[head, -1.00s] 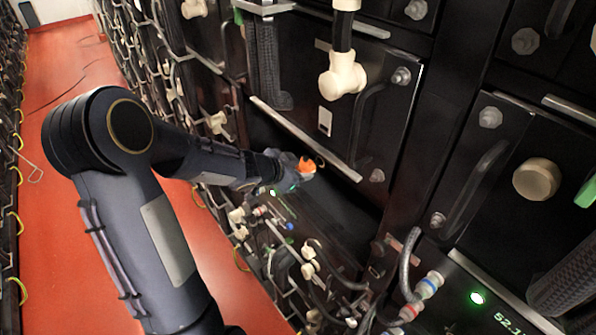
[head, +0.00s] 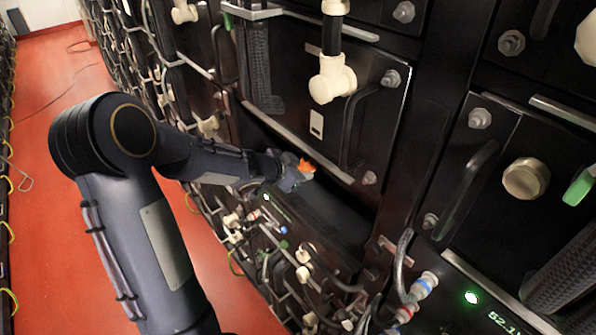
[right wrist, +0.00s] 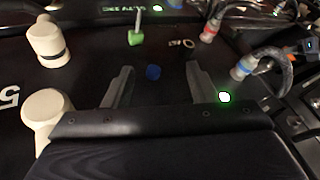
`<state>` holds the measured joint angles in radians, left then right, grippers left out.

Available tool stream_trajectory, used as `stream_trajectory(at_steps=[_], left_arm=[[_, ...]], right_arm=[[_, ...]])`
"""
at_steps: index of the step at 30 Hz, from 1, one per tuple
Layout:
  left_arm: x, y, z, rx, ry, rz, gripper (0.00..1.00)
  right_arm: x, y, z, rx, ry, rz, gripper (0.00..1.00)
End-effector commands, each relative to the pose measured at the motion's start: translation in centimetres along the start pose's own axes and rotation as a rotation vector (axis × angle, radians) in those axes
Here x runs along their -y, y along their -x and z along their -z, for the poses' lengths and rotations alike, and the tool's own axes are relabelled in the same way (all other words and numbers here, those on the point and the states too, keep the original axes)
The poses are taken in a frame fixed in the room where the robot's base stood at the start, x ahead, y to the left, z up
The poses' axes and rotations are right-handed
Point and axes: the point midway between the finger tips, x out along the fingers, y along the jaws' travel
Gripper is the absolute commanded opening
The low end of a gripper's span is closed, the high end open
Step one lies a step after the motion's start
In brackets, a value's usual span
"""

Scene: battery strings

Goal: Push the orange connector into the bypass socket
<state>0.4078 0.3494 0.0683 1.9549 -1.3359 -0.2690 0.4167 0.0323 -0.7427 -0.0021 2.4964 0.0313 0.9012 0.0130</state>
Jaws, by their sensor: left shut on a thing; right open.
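My left gripper (head: 296,176) is shut on the orange connector (head: 306,165). It holds the connector in front of the dark gap under a black battery module, close to the module's lower metal edge. Only a small orange part shows past the fingers. I cannot make out the bypass socket in the head view, nor whether the connector touches anything. My right gripper (right wrist: 158,82) shows in the right wrist view with its two fingers apart and nothing held. A blue round plug (right wrist: 153,72) appears beyond the space between them.
Black battery modules with handles fill the right, with a cream elbow connector (head: 332,79) and a round cream cap (head: 526,178). Cables and a red-blue connector (head: 424,285) hang below. The right wrist view shows a green plug (right wrist: 136,38).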

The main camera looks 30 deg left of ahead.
Motion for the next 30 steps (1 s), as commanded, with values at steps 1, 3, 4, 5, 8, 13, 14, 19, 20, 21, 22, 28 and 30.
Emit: stream_trajectory(at_steps=[1,3,4,5,8,13,14,19,20,21,22,28,30], left_arm=[[0.0,-0.1,0.1,-0.002,-0.001,0.0,0.05],[0.0,-0.2,0.2,-0.002,-0.001,-0.001,0.05],[0.0,-0.2,0.2,-0.001,0.0,0.0,0.36],[0.0,-0.2,0.2,-0.001,0.0,0.0,0.4],[0.0,-0.2,0.2,-0.001,0.0,0.0,0.53],[0.0,-0.2,0.2,-0.001,0.0,0.0,0.58],[0.0,-0.2,0.2,-0.001,0.0,0.0,0.58],[0.1,0.3,0.1,0.0,-0.002,0.001,0.58],[0.1,0.6,0.2,-0.001,-0.001,0.002,0.58],[0.1,1.1,0.2,-0.001,-0.002,0.003,0.58],[0.1,1.5,0.2,-0.001,-0.001,0.003,0.58],[0.1,5.1,0.2,-0.002,-0.003,0.004,0.58],[0.1,6.1,0.3,-0.003,-0.004,0.003,0.58]], right_arm=[[0.0,0.0,0.0,0.0,0.0,0.0,0.52],[0.0,0.0,0.0,0.0,0.0,0.0,0.52],[0.0,0.0,0.0,0.0,0.0,0.0,0.52],[0.0,0.0,0.0,0.0,0.0,0.0,0.52],[0.0,0.0,0.0,0.0,0.0,0.0,0.52],[0.0,0.0,0.0,0.0,0.0,0.0,0.52],[0.0,0.0,0.0,0.0,0.0,0.0,0.52],[0.0,0.0,0.0,0.0,0.0,0.0,0.52],[0.0,0.0,0.0,0.0,0.0,0.0,0.52],[0.0,0.0,0.0,0.0,0.0,0.0,0.52],[0.0,0.0,0.0,0.0,0.0,0.0,0.52],[0.0,0.0,0.0,0.0,0.0,0.0,0.52],[0.0,0.0,0.0,0.0,0.0,0.0,0.52]])
